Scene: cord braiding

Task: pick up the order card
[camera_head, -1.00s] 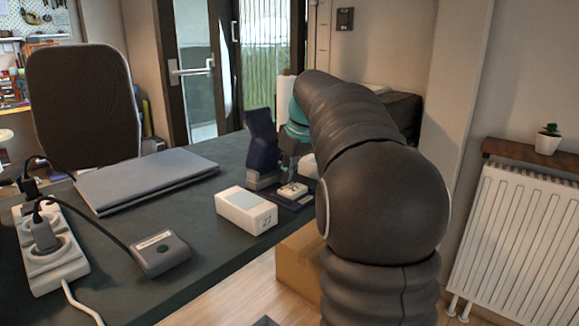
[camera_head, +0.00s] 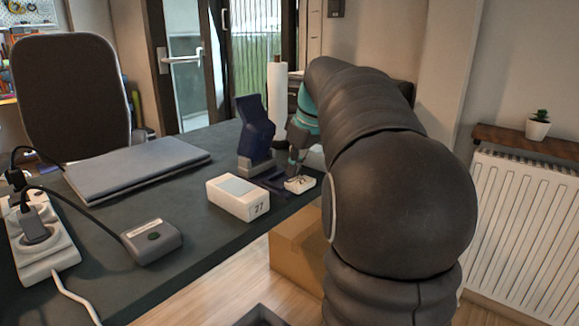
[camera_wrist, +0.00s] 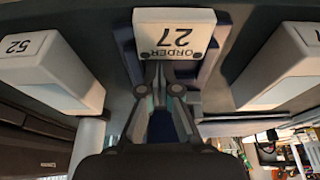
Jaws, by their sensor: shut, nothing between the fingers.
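The order card (camera_wrist: 175,34) is a white block printed "ORDER 27", upside down in the wrist view. In the head view it is the small white piece (camera_head: 300,184) on a dark blue tray (camera_head: 270,180) near the desk's edge. My gripper (camera_wrist: 160,76) is shut and empty, with its fingertips close to the card's edge in the wrist view. In the head view my gripper (camera_head: 297,172) is just above or at the card; I cannot tell whether they touch. My arm hides part of the area to the right.
A white box (camera_head: 238,197) stands left of the card, and a dark blue stand (camera_head: 255,135) behind it. A white roll (camera_head: 277,100) is farther back. A laptop (camera_head: 138,167), a grey cabled box (camera_head: 152,241) and a power strip (camera_head: 40,240) occupy the left desk.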

